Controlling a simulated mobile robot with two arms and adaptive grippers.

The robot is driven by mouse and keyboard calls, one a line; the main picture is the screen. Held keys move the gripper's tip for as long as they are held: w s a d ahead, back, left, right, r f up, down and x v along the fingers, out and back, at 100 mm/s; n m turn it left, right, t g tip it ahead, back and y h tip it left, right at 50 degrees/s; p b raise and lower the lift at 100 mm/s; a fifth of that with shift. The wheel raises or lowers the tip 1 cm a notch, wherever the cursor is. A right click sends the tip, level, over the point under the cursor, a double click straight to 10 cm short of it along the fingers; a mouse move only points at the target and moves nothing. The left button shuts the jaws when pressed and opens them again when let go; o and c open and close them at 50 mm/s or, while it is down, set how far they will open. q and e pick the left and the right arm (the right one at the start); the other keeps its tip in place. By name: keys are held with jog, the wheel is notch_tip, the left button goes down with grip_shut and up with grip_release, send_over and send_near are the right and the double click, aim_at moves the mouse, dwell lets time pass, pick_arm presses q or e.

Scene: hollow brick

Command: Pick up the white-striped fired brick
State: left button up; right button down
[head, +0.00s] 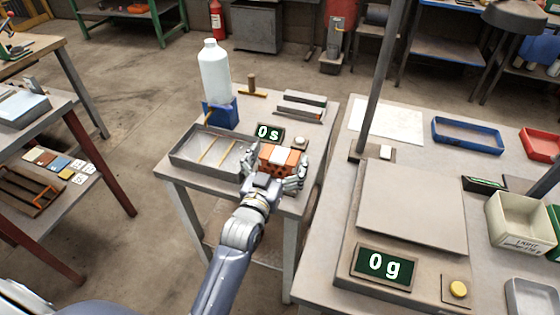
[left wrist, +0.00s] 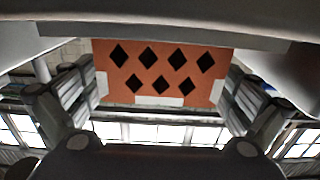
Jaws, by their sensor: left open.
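The white-striped fired brick (head: 278,158) is orange with white bands and lies on the small table, at its front right. In the left wrist view the brick (left wrist: 160,72) shows a face with several dark diamond holes and white patches, between the fingers. My left gripper (head: 275,176) is open, with one finger at each side of the brick. Gaps show between the fingers and the brick in the left wrist view (left wrist: 160,105). Part of the brick is hidden behind my gripper in the head view. My right gripper is not in view.
A grey tray (head: 181,157) with wooden strips lies left of the brick. A "0 s" display (head: 269,132) and a white button (head: 300,142) stand just behind it. A white bottle (head: 214,72) stands at the back. The right table holds a scale plate (head: 412,205) and a "0 g" display (head: 384,266).

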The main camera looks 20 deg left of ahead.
pick_arm(q)
jog(key=shift+w, duration=0.35)
jog(key=shift+s, duration=0.1)
jog(key=shift+c, duration=0.6)
jog(key=c, duration=1.1)
jog(key=shift+r, duration=0.1)
jog(key=shift+r, duration=0.1)
